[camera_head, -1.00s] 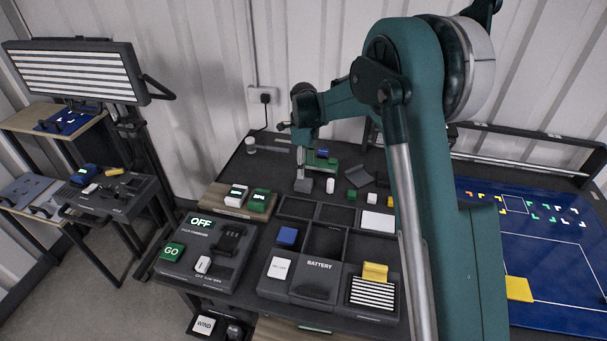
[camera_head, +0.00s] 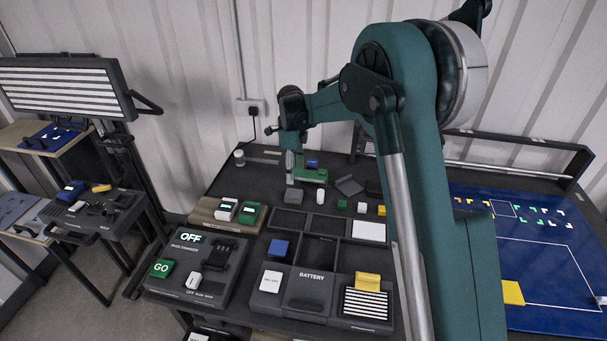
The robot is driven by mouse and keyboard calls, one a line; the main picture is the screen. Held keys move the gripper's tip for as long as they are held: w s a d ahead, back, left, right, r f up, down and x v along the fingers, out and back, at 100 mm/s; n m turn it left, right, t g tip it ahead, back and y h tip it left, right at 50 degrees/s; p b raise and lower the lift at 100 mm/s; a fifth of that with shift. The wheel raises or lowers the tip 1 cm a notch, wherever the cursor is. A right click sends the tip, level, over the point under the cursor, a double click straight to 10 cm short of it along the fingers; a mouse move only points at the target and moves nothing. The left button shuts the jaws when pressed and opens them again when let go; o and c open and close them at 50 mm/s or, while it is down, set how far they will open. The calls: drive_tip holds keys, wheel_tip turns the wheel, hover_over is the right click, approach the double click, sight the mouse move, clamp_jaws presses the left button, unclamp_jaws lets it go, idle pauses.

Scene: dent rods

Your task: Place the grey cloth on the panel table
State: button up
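I cannot tell for certain which thing is the grey cloth. A grey folded-looking piece (camera_head: 349,185) lies at the back of the dark table, and a small grey block (camera_head: 292,197) sits left of it. My gripper (camera_head: 291,178) points down just behind or above the grey block; contact cannot be told. Its fingers are too small to show whether they are open or shut. A green piece (camera_head: 310,175) with a blue top is beside it on the right. Which surface is the panel table is not clear; a dark table (camera_head: 225,180) carries the control panels.
Black trays (camera_head: 320,250) fill the table's middle. A pace changer panel (camera_head: 190,275) and a battery panel (camera_head: 308,292) stand in front. A blue board (camera_head: 545,265) lies at right, partly behind my arm. A striped screen (camera_head: 65,88) and small side tables stand at left.

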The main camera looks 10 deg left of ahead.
drive_tip(key=shift+d+r, duration=0.1)
drive_tip(key=s+d+r+n+t, duration=0.1)
drive_tip(key=s+d+r+n, duration=0.2)
drive_tip(key=s+d+r, duration=0.5)
drive_tip(key=s+d+r+n+t, duration=0.1)
drive_tip(key=s+d+r+n, duration=0.2)
drive_tip(key=d+r, duration=0.5)
drive_tip(key=s+d+r+n+t, duration=0.1)
drive_tip(key=s+d+r+n, duration=0.2)
drive_tip(key=s+d+r, duration=0.55)
drive_tip(key=s+d+f+n+t, duration=0.2)
drive_tip(key=s+d+f+n, duration=0.1)
drive_tip(key=s+d, duration=0.6)
drive_tip(key=s+d+f+n+t, duration=0.2)
drive_tip(key=s+d+n, duration=0.4)
drive_tip(key=s+d, duration=0.4)
drive_tip(key=s+f, duration=0.1)
drive_tip(key=s, duration=0.4)
drive_tip(key=shift+d, duration=0.2)
